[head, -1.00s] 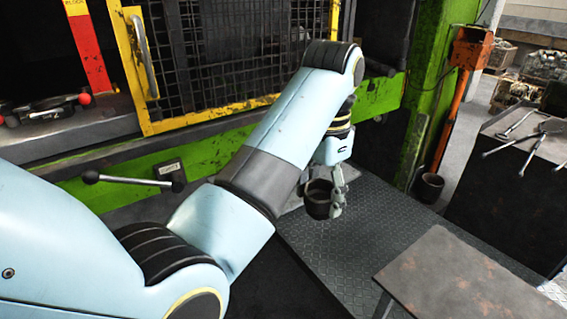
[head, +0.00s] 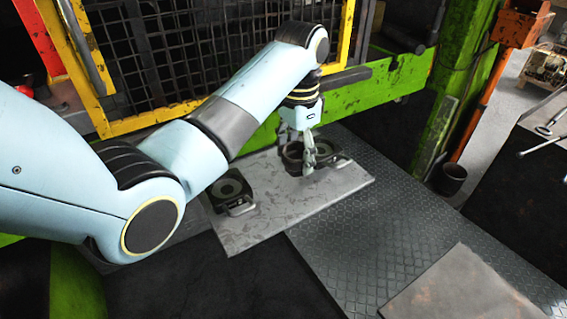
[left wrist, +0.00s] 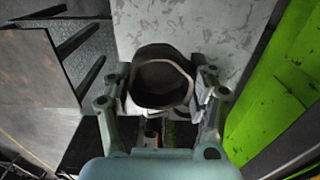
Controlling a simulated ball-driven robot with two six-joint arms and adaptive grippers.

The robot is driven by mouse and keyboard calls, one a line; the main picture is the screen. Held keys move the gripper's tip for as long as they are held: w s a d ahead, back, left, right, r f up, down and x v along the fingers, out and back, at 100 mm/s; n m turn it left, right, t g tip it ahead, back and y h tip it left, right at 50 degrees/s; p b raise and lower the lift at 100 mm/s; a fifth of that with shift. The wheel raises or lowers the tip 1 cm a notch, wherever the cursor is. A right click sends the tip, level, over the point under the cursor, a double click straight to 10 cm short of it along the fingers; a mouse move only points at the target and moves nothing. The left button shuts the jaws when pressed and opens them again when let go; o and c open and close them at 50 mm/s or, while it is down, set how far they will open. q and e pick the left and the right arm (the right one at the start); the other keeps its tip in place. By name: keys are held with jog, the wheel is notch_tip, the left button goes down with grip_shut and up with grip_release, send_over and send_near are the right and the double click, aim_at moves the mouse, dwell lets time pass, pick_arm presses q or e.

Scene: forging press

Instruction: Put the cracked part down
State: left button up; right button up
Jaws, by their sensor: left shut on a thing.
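My left gripper (head: 304,160) is shut on a dark, cup-shaped part (head: 291,163), taken as the cracked part; no crack can be made out. The part is roughly upright over the far side of a pale, mottled metal plate (head: 265,222). Whether it touches the plate I cannot tell. In the left wrist view the part (left wrist: 160,82) sits between the two fingers of the gripper (left wrist: 161,88), its hollow facing the camera, with the plate (left wrist: 190,28) behind it. My right gripper is not in view.
Dark blocks with handles lie on the plate, one at its left end (head: 228,188), another beside the gripper (head: 328,152). The green press frame (head: 392,82) and mesh guard stand behind. A rusty table top (head: 460,290) is at lower right. The plate's near middle is clear.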

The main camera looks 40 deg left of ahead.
pick_arm(q)
jog(key=a, duration=0.1)
jog(key=a+f, duration=0.2)
jog(key=shift+w+a+f, duration=0.1)
jog(key=shift+w+a, duration=0.25)
jog(key=shift+w, duration=0.05)
notch_tip(320, 180, down, 3)
jog(key=shift+f+p, duration=0.1)
jog(key=shift+p, duration=0.35)
jog(key=shift+f, duration=0.35)
jog(key=shift+a+f, duration=0.1)
jog(key=shift+a, duration=0.05)
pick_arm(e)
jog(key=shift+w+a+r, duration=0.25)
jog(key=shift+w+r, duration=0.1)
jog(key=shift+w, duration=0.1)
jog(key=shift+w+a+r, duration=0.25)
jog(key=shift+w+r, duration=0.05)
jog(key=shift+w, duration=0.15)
pick_arm(q)
jog(key=o, duration=1.1)
jog(key=shift+f, duration=0.15)
jog(key=o, duration=0.4)
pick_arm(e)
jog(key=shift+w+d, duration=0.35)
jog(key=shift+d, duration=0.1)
